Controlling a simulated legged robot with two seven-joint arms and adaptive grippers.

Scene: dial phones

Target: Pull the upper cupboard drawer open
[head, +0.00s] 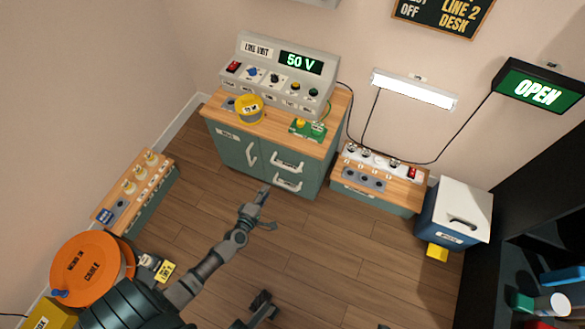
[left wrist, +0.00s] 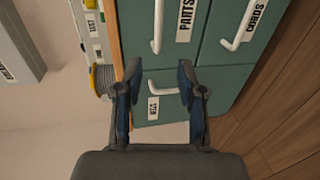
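The teal cupboard (head: 231,150) has a wooden top, a door on the left and two stacked drawers on the right. The upper drawer's white handle (head: 287,166) is above the lower drawer's handle (head: 288,184); both drawers look shut. In the left wrist view, turned sideways, the upper drawer's handle (left wrist: 157,27) is beside the label PARTS. My left gripper (head: 267,208) is open and empty in front of the cupboard. In the wrist view its fingers (left wrist: 158,88) frame the door handle (left wrist: 162,88). A dark part at the bottom, apparently my right gripper (head: 262,306), is unclear.
A control panel (head: 318,72) showing 50 V, a yellow spool (head: 249,109) and a green board (head: 309,130) stand on the cupboard. A low bench (head: 377,199) and a blue cooler (head: 450,228) stand right. An orange reel (head: 85,266) is lower left. The floor before the cupboard is clear.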

